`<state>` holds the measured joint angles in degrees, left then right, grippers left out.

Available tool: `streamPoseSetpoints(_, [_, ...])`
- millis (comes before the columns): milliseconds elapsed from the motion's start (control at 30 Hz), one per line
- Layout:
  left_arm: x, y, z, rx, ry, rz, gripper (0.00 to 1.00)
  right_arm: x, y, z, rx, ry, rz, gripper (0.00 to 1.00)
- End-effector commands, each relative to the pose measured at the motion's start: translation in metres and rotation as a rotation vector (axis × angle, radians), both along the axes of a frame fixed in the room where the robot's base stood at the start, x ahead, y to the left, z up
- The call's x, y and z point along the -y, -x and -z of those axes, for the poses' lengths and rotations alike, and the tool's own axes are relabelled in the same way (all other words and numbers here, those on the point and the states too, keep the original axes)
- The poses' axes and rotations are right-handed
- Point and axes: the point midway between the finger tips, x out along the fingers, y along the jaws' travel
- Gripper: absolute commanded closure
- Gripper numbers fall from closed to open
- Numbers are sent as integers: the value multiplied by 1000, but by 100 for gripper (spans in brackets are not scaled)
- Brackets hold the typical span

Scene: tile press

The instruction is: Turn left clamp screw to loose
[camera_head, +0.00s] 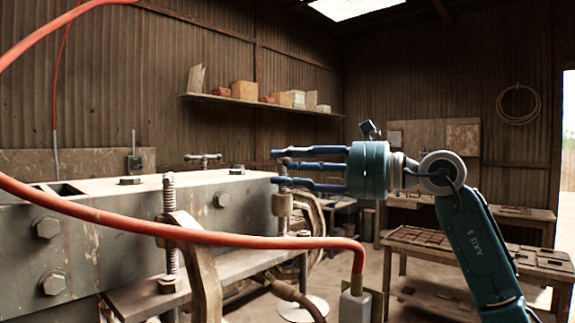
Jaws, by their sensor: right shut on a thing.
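My right gripper (281,167) comes in from the right, with its long blue fingers spread horizontally around the top of a threaded clamp screw (283,202). It is shut on that screw's upper end. This screw stands upright at the far right end of the grey steel press beam (100,228). A second upright threaded screw (170,202) stands nearer, to the left, with a curved clamp arm (202,270) beside it; nothing grips it. I cannot tell from the view which screw is named left. My left gripper is out of view.
A thick orange hose (230,238) crosses in front of the press and bends down at the right. A slatted table (405,262) with tiles stands behind my right arm. A wall shelf (250,103) holds boxes. Open floor lies between press and table.

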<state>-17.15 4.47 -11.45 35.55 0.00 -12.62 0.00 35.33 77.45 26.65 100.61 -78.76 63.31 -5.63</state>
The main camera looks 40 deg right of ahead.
Motion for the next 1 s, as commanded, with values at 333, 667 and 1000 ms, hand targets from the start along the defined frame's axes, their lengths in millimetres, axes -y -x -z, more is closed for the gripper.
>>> streamPoseSetpoints(333, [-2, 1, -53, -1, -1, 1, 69, 5, -4, -5, -11, -3, -324, 94])
streamPoseSetpoints(667, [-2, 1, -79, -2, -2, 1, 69, 8, -5, 0, -4, 5, -541, 94])
streamPoseSetpoints(1000, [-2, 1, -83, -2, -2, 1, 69, 9, -6, 4, -6, 9, -662, 94])
